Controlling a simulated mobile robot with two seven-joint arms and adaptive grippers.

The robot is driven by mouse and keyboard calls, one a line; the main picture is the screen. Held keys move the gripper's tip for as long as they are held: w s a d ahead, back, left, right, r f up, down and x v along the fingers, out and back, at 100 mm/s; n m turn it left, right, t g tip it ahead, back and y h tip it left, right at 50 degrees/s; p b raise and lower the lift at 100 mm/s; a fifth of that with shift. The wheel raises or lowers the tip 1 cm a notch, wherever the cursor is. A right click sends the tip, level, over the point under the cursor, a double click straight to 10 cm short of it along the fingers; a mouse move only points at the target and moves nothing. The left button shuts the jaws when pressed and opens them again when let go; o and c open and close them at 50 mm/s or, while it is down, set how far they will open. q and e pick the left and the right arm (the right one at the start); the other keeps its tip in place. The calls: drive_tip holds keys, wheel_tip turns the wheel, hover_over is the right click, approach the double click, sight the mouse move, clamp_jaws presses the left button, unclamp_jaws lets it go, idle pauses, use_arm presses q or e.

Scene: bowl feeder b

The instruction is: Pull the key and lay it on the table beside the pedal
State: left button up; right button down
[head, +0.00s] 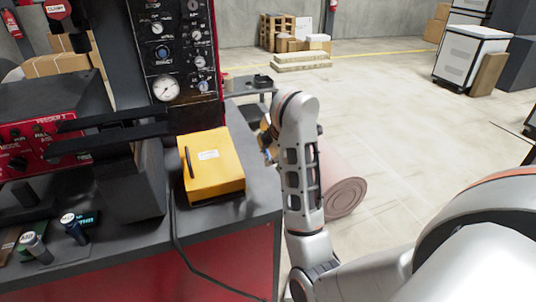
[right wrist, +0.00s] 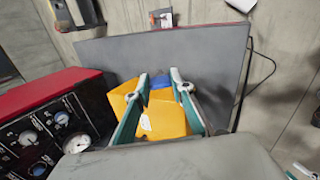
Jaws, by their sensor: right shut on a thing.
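The yellow pedal (head: 207,170) sits on the grey tabletop, with a white label and a dark slot on top. My right gripper (head: 267,142) is small and partly hidden by its own arm in the head view, just right of the pedal, near the bench edge. In the right wrist view the gripper (right wrist: 161,80) shows its teal fingers, with a blue thing (right wrist: 160,82) between the tips. It is shut on this thing, which seems to be the key; its shape is not clear. The yellow pedal also shows behind and between the fingers (right wrist: 165,118). My left gripper is out of view.
A gauge panel (head: 180,55) stands behind the pedal. A red control box (head: 40,130) and dark stand are on the left. Several tagged tools lie at the front left, including a green-and-blue one (head: 78,228). A dark cable runs in front of the pedal. Bare tabletop (head: 255,195) lies right of it.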

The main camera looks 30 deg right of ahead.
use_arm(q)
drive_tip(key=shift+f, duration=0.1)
use_arm(e)
drive_tip(key=shift+f, duration=0.1)
drive_tip(key=shift+f+b, duration=0.6)
drive_tip(key=shift+f, duration=0.1)
wheel_tip(320, 180, down, 4)
drive_tip(key=b, duration=0.2)
drive_tip(key=shift+b, duration=0.4)
drive_tip(key=shift+f+b, duration=0.6)
drive_tip(key=shift+f, duration=0.15)
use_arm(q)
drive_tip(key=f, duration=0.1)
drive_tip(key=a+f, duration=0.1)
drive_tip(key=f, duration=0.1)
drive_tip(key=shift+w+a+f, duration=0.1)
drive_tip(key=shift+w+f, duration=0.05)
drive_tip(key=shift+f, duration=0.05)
use_arm(e)
drive_tip(key=shift+r, duration=0.1)
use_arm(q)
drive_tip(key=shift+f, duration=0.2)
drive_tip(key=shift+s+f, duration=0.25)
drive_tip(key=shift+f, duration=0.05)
use_arm(e)
drive_tip(key=shift+f, duration=0.3)
